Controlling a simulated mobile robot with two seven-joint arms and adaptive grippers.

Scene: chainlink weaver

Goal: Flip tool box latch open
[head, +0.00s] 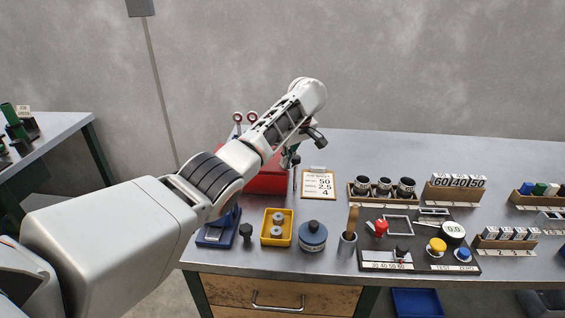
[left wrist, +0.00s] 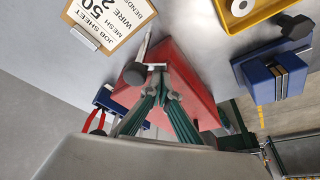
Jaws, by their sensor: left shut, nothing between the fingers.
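The red tool box (head: 266,183) stands at the back left of the bench, partly hidden behind my left arm. It also fills the middle of the left wrist view (left wrist: 190,70). My left gripper (head: 291,161) points down at the right side of the box. In the left wrist view its green fingers (left wrist: 160,72) are together with nothing between them, their tips over the box's edge. A small pale piece shows at the tips; I cannot tell if it is the latch or if they touch it. My right gripper is not in view.
A job sheet clipboard (head: 318,184) lies right of the box. A yellow tray (head: 278,227), a blue-grey round container (head: 313,236) and a blue block (head: 218,230) stand in front. A dark-headed tool (left wrist: 135,73) lies close to the fingers.

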